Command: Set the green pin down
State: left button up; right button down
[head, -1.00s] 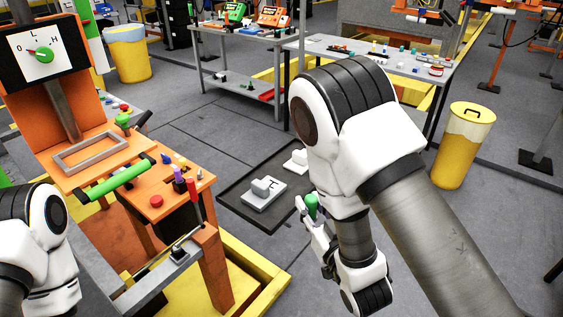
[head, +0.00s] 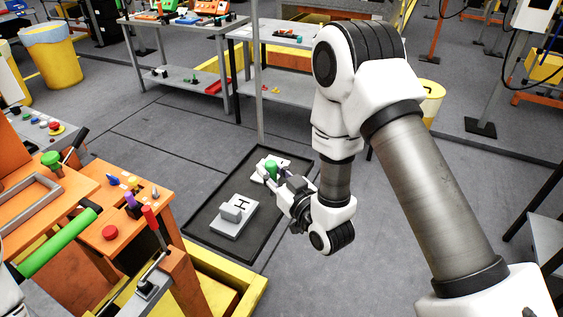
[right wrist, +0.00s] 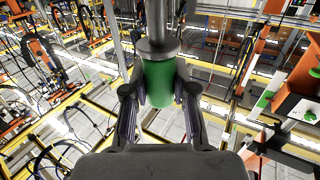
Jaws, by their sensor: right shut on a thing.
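The green pin (head: 271,167) is a short green cylinder. My right gripper (head: 268,174) is shut on it, over the far end of the black tray (head: 190,225). In the right wrist view, the pin (right wrist: 158,84) sits between the two fingers (right wrist: 160,92), with a grey metal shaft at its upper end. A pale block (head: 284,162) lies behind and beside the gripper, partly hidden by it. I cannot tell if the pin touches this block. Only a bit of my left arm shows at the lower left edge; its gripper is out of the picture.
A grey block marked H (head: 236,218) lies in the near part of the tray. An orange workbench (head: 125,235) with a red lever (head: 152,222), a green bar and small pegs stands on the left. A yellow frame (head: 245,290) runs near the tray. Grey tables stand behind.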

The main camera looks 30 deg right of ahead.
jog(key=shift+w+d+f+b, duration=0.15)
jog(key=shift+w+d+f, duration=0.6)
jog(key=shift+w+d, duration=0.25)
jog(key=shift+w+d+f+b, duration=0.2)
jog(key=shift+w+d+f, duration=0.6)
jog(key=shift+d, duration=0.25)
jog(key=shift+w+d+f+b, duration=0.15)
jog(key=shift+w+d+f, duration=0.5)
jog(key=shift+w+d, duration=0.4)
jog(key=c, duration=0.9)
grip_release()
jog(key=shift+s, duration=0.1)
jog(key=shift+c, duration=0.2)
jog(key=shift+r, duration=0.15)
